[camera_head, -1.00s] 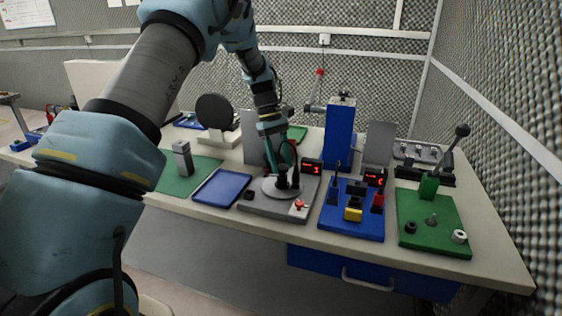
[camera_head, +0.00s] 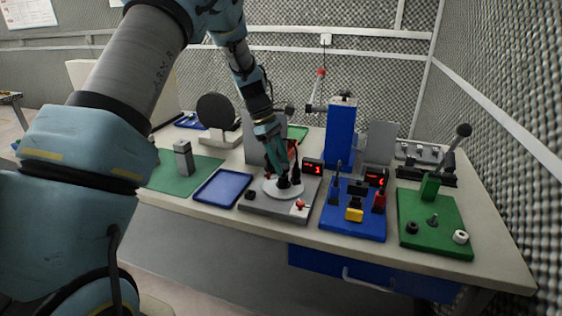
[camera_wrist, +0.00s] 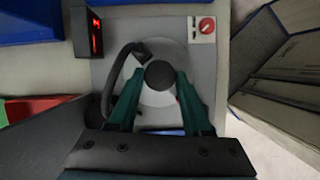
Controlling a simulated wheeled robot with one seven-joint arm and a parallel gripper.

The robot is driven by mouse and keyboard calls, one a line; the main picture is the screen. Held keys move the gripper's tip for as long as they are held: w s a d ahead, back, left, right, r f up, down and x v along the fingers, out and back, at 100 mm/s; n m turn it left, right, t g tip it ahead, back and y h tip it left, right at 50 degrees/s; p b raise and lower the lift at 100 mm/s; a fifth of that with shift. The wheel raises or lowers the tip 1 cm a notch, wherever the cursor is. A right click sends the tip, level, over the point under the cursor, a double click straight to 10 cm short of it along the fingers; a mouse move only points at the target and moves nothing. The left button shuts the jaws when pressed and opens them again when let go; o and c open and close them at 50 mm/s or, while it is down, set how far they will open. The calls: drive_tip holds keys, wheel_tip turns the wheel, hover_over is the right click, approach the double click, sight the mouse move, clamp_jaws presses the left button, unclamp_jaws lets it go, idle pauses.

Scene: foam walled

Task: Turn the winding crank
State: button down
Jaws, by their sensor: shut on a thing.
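The winding crank's round pale disc (camera_head: 270,187) sits on a grey base plate (camera_head: 262,206) near the front of the table. My gripper (camera_head: 287,178) comes down over the disc from above. In the wrist view the green fingers of my gripper (camera_wrist: 159,84) close on a round black knob (camera_wrist: 159,74), which stands over the grey disc (camera_wrist: 178,62). A dark curved arm (camera_wrist: 118,75) shows left of the knob. The fingers hide part of the disc.
A small red-digit display (camera_head: 313,166) and a red knob (camera_head: 300,204) are beside the disc. A blue tray (camera_head: 222,187) lies to the left, a blue board (camera_head: 345,225) and a green board (camera_head: 430,235) to the right. A tall blue block (camera_head: 340,135) stands behind.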

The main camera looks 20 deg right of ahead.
drive_tip(key=shift+s+a+n+t+h, duration=0.1)
drive_tip(key=shift+n+t+h, duration=0.15)
drive_tip(key=shift+n, duration=0.6)
drive_tip(key=shift+s+n+t+h, duration=0.15)
drive_tip(key=shift+n+t, duration=0.1)
drive_tip(key=shift+n, duration=0.6)
drive_tip(key=shift+w+n, duration=0.1)
drive_tip(key=shift+n, duration=0.4)
drive_tip(key=shift+t, duration=0.3)
drive_tip(key=shift+c, duration=1.8)
unclamp_jaws()
drive_tip(key=shift+r, duration=0.1)
drive_tip(key=b+v, duration=0.2)
drive_tip(key=v, duration=0.8)
drive_tip(key=shift+a+r, duration=0.2)
drive_tip(key=shift+r, duration=0.05)
drive_tip(key=shift+w+a, duration=0.1)
drive_tip(key=shift+w, duration=0.05)
